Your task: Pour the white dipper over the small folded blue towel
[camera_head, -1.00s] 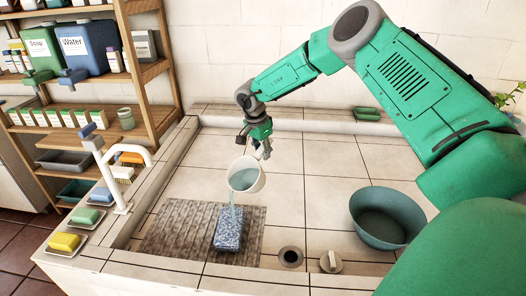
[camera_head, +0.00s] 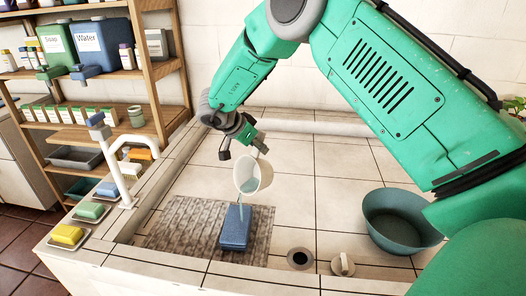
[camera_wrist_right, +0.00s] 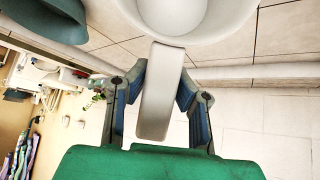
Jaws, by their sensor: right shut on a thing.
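The white dipper (camera_head: 264,176) hangs tilted over the towel, its mouth toward the lower left. A thin stream of water runs from its lip onto the small folded blue towel (camera_head: 236,230), which looks evenly dark blue. The towel lies on the ribbed grey-brown board (camera_head: 180,232) in the washbasin. My right gripper (camera_head: 255,141) is above the dipper. In the right wrist view its two fingers close on the dipper's flat white handle (camera_wrist_right: 160,95), with the cup (camera_wrist_right: 215,22) beyond. My left gripper is not in view.
A blue-green bowl (camera_head: 400,228) stands on the right of the tiled basin. A drain hole (camera_head: 300,258) and a plug (camera_head: 343,265) are at the front. A white faucet (camera_head: 118,170) and soap dishes line the left rim. A wooden shelf (camera_head: 160,80) stands behind them.

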